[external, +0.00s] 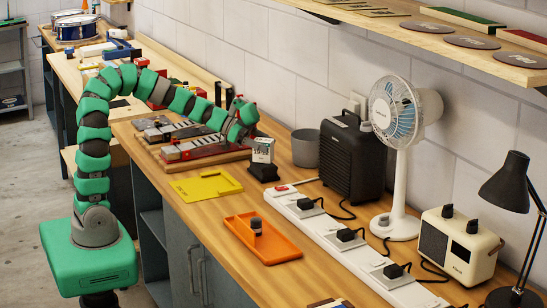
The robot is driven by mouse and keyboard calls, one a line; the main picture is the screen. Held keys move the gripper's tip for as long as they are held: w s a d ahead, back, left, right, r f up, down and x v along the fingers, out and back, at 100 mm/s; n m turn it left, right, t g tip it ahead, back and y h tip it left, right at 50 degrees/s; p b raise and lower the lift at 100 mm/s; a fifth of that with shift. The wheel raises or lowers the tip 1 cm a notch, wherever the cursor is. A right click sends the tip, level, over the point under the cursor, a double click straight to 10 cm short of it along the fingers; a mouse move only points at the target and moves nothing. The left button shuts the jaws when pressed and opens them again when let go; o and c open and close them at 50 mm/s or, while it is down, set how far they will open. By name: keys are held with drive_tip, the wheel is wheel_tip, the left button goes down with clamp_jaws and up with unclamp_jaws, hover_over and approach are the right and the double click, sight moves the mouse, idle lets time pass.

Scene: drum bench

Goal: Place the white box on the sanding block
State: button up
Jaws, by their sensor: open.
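A small white box (263,149) with dark print on its face stands upright on a dark block (264,172), which looks like the sanding block, on the wooden bench. The box seems to rest on the block's top. My gripper (246,112) is just behind and to the left of the box, a little higher. It is open and appears apart from the box. Its fingertips are small and partly hidden by the green arm links.
A grey cup (306,148), black heater (352,160), white fan (400,185) and long power strip (345,240) are to the right. Clamps and tools crowd the left.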

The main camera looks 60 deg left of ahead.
drive_tip(key=v, duration=1.2)
drive_tip(key=shift+p, duration=0.3)
drive_tip(key=shift+r, duration=0.15)
wheel_tip(320, 180, up, 14)
drive_tip(key=a+n+t+y, duration=0.2)
drive_tip(key=n+y, duration=0.2)
drive_tip(key=y, duration=0.2)
drive_tip(key=s+d+r+n+t+y, duration=0.1)
drive_tip(key=s+d+r+n+t, duration=0.1)
drive_tip(key=r, duration=0.8)
drive_tip(key=s+d+r+n+t+y, duration=0.1)
drive_tip(key=s+d+r+n+y, duration=0.1)
drive_tip(key=r, duration=0.9)
drive_tip(key=shift+s+r+n+t+y, duration=0.2)
drive_tip(key=shift+s+n+t+y, duration=0.15)
drive_tip(key=shift+s+n, duration=0.2)
